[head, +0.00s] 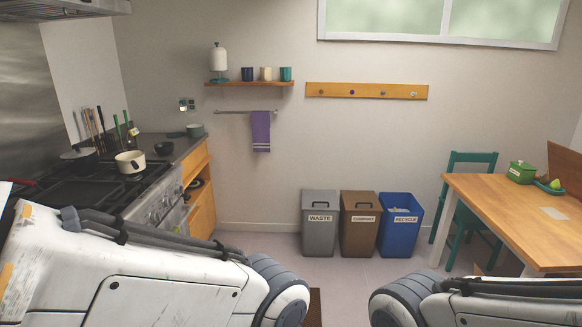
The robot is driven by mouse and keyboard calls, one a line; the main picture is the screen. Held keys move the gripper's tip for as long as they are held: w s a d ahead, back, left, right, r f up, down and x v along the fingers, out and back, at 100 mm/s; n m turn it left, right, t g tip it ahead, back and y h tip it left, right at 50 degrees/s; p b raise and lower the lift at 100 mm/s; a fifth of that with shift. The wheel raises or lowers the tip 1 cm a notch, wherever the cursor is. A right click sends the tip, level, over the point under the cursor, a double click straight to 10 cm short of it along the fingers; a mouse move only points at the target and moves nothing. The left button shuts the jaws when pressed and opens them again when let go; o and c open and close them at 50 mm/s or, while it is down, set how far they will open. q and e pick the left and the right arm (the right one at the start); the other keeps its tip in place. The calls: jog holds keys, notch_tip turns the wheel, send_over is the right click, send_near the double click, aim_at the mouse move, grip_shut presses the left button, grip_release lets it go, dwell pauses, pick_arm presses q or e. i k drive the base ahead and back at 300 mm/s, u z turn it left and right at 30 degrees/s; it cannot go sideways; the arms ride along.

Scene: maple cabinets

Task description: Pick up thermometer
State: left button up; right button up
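I cannot make out a thermometer anywhere in the head view. My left arm crosses the lower left of the picture and my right arm the lower right. Both arms show only their white links and dark joints. Neither gripper is in view, so I cannot see their fingers or whether they hold anything. My arms hide part of the floor, the stove front and the area below the table.
A stove (108,187) with a cream pot (130,162) stands left. Waste (319,236), compost (358,235) and recycle (400,228) bins line the back wall. A wooden table (500,205) bearing a green container (522,172) stands right, beside a teal chair (468,185). Floor before the bins is clear.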

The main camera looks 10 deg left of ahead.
aim_at(133, 132)
jog(key=i, duration=1.95)
jog(key=u, duration=0.55)
jog(key=i, duration=2)
jog(key=u, duration=0.55)
